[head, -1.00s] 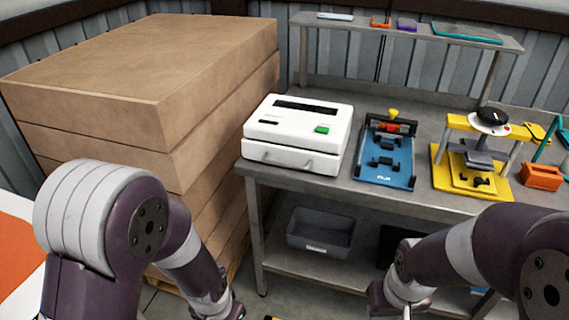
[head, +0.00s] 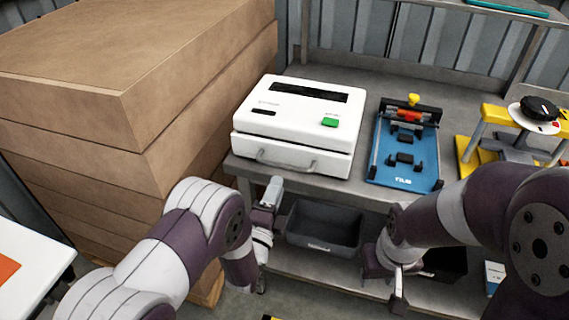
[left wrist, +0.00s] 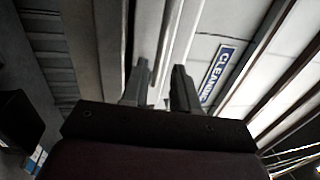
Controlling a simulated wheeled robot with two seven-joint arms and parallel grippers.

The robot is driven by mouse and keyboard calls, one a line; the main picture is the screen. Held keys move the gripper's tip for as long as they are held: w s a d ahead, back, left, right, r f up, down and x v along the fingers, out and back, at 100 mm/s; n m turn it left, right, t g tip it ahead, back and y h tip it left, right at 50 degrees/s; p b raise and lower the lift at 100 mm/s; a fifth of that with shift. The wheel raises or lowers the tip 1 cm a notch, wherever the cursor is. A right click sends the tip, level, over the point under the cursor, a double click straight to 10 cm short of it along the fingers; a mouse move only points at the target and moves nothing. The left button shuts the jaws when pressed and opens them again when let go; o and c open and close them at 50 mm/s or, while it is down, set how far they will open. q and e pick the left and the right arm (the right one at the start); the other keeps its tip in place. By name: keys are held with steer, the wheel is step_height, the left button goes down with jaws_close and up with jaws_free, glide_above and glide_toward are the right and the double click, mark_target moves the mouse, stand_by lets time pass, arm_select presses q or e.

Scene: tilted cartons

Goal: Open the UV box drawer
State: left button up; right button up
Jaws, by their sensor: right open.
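The white UV box (head: 340,105) stands at the left end of the workbench, with a green button and a dark slot on top. Its drawer (head: 240,148) is the lower front part, with a grey bar handle (head: 288,164); it looks closed. My left gripper (head: 273,188) is just below and in front of the handle, apart from it. In the left wrist view its two fingers (left wrist: 160,85) stand apart with nothing held. My right gripper (head: 398,300) is open, low in front of the bench, away from the box; its fingertips are hard to see.
Stacked brown cartons (head: 140,80) stand close to the left of the bench. A blue fixture (head: 402,175) and a yellow press (head: 480,140) sit right of the box. A grey bin (head: 322,228) is on the lower shelf. A white-and-orange surface (head: 30,240) is at far left.

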mark_target(284, 165)
arm_select(q)
steer(key=x, duration=0.7)
steer(key=shift+w+d, duration=0.1)
steer(key=shift+w, duration=0.25)
steer(key=shift+s, duration=0.1)
jaws_close()
arm_select(e)
steer(key=shift+r, duration=0.3)
